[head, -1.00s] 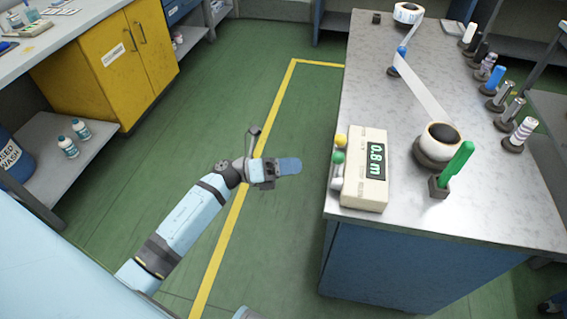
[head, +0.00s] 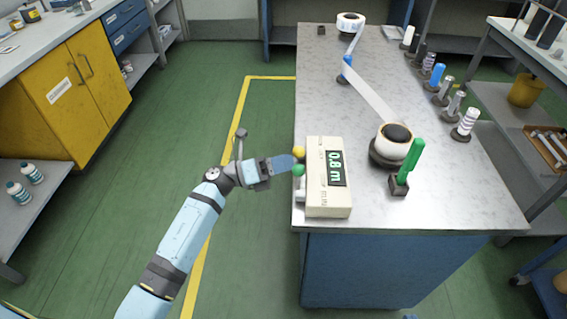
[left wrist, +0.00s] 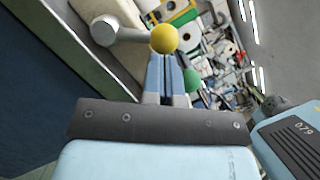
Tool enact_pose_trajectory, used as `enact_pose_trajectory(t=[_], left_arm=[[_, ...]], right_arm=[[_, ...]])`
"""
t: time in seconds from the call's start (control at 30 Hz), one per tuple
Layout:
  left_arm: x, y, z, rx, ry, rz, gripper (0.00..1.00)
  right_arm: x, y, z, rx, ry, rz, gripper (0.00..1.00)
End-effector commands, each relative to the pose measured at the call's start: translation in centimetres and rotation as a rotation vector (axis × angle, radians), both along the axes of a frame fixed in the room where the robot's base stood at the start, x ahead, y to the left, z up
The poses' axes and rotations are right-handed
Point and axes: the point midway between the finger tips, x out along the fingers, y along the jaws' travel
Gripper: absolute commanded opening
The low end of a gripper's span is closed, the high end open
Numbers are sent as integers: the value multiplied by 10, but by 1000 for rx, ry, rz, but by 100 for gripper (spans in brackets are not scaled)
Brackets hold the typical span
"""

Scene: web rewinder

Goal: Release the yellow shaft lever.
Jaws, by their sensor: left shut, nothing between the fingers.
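The yellow lever knob (head: 298,152) is on the left side of the cream counter box (head: 328,195), which shows "0.8 m". A green knob (head: 299,170) sits just nearer to me on the same side. My left gripper (head: 293,162) is shut and empty, with its blue fingertips at the two knobs. In the left wrist view the yellow knob (left wrist: 164,39) is right at the tips of the shut fingers (left wrist: 166,72), on a grey lever arm (left wrist: 120,31). The green knob (left wrist: 194,79) is beside the fingers. I cannot tell whether the fingers touch either knob. My right gripper is not in view.
The box stands at the left edge of a grey bench (head: 440,205). A white web (head: 370,95) runs from a far roll (head: 351,19) to a near roll (head: 392,148). A green-handled tool (head: 411,160) stands in a holder. Green floor lies clear left of the bench.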

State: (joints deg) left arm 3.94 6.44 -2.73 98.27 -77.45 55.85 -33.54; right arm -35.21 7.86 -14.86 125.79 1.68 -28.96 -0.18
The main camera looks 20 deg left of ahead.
Motion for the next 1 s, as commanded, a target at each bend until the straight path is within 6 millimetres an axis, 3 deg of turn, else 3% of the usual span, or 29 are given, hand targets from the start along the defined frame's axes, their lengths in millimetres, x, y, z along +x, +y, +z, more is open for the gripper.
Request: enact_pose_trajectory(t=[0.2, 0.43, 1.0], left_arm=[[1, 1, 5, -8, 37, 0, 0], [2, 1, 6, -20, 70, 0, 0], [5, 1, 14, -50, 177, -1, 0]], right_arm=[[-1, -1, 9, -7, 4, 0, 0], [-3, -3, 1, -21, 23, -1, 0], [-5, -6, 12, -33, 49, -8, 0]])
